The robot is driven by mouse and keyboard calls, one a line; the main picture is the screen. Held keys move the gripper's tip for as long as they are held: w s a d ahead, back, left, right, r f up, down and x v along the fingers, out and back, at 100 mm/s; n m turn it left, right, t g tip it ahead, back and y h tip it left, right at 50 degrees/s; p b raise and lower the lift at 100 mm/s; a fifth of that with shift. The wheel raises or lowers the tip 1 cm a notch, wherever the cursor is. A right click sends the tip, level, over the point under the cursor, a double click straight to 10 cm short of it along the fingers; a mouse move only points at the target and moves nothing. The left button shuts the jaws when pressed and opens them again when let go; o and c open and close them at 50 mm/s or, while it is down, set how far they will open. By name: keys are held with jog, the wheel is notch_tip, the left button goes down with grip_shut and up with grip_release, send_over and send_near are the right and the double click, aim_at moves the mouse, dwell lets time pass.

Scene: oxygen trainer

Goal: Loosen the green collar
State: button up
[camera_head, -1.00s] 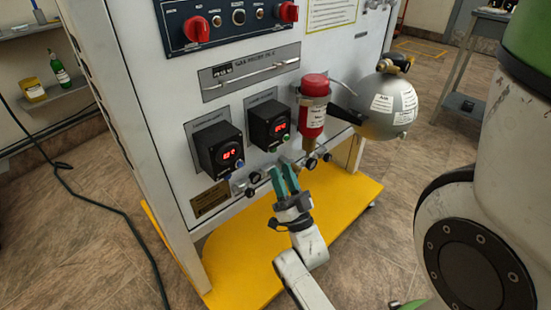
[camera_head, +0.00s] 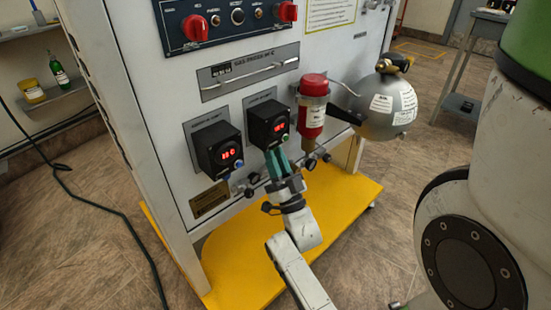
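My gripper (camera_head: 277,156) has teal fingers and reaches up to the lower front of the right black gauge box (camera_head: 268,124). Its fingertips overlap the box's lower edge in the picture, and I cannot tell whether they touch anything. The gap between the fingers is too small to judge. A small green collar (camera_head: 285,136) shows at the lower right of that box's front, just above and to the right of the fingertips. The fingers hide part of the pipe and fittings below the box.
The left black box (camera_head: 217,149) has a red display and a blue knob. A red cylinder (camera_head: 312,108) and a grey tank (camera_head: 385,107) are at right. Valve knobs (camera_head: 251,179) line the pipe below. A yellow base plate (camera_head: 240,262) juts out under the panel.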

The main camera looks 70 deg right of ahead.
grip_shut()
jog(key=shift+s+d+n+t+y+b, duration=0.1)
jog(key=shift+n+t+y+b, duration=0.55)
jog(key=shift+n+t+y, duration=0.85)
jog(key=shift+s+d+n+t+y+b, duration=0.15)
jog(key=shift+n+t+y+b, duration=0.45)
jog(key=shift+n+y, duration=1.1)
jog(key=shift+d+n+t+y+b, duration=0.1)
jog(key=shift+n+t+y+b, duration=0.7)
jog(key=shift+n, duration=1.4)
jog(key=o, duration=0.5)
grip_release()
jog(key=shift+o, duration=0.2)
